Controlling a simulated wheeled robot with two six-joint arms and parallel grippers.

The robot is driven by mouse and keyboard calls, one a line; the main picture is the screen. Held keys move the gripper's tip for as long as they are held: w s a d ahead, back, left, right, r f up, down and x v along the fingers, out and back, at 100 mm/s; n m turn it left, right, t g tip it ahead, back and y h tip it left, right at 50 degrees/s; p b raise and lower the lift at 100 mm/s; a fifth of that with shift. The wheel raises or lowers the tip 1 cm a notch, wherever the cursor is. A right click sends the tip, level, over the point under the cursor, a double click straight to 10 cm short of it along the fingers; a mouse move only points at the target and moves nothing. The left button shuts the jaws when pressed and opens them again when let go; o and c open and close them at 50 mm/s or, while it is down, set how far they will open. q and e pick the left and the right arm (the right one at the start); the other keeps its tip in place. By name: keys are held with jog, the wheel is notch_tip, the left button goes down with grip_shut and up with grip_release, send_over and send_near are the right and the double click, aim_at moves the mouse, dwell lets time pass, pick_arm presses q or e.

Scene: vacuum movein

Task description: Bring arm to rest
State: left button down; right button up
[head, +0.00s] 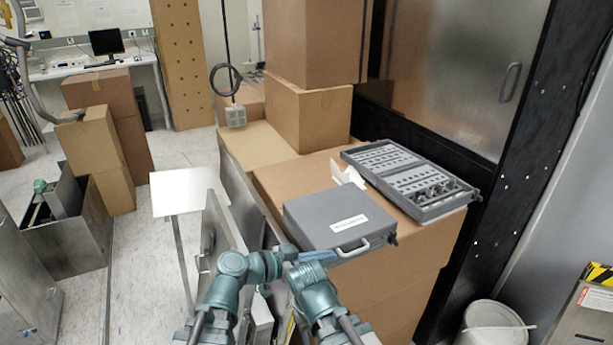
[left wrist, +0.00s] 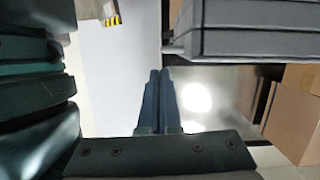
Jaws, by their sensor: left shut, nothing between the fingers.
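My left gripper (head: 319,257) is shut, with its narrow blue-grey fingers at the front edge of a closed grey case (head: 325,217) in the head view. In the left wrist view the two fingers (left wrist: 160,78) lie side by side with nothing between them. The grey case (left wrist: 250,28) shows above and to the right of them there; whether they touch it I cannot tell. My teal arms rise from the bottom middle of the head view, close together. My right gripper cannot be made out.
The closed case lies on cardboard boxes (head: 390,262) beside an open grey case (head: 420,190) with rows of slots. Taller boxes (head: 312,115) stand behind. Metal panels (head: 222,235) stand left of the closed case. A white bucket (head: 492,322) is at the lower right. Floor (head: 150,285) is clear at left.

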pick_arm(q)
jog(key=s+a+f+n+g+y, duration=0.2)
jog(key=a+f+n+y, duration=0.5)
jog(key=a, duration=0.5)
jog(key=s+a+f+n+g+y, duration=0.3)
jog(key=a+f+n+y, duration=0.3)
jog(key=a+f, duration=0.55)
jog(key=s+d+r+m+y, duration=0.2)
jog(key=s+d+m, duration=0.2)
jog(key=d, duration=0.5)
jog(key=shift+s+g, duration=0.4)
jog(key=shift+s, duration=0.6)
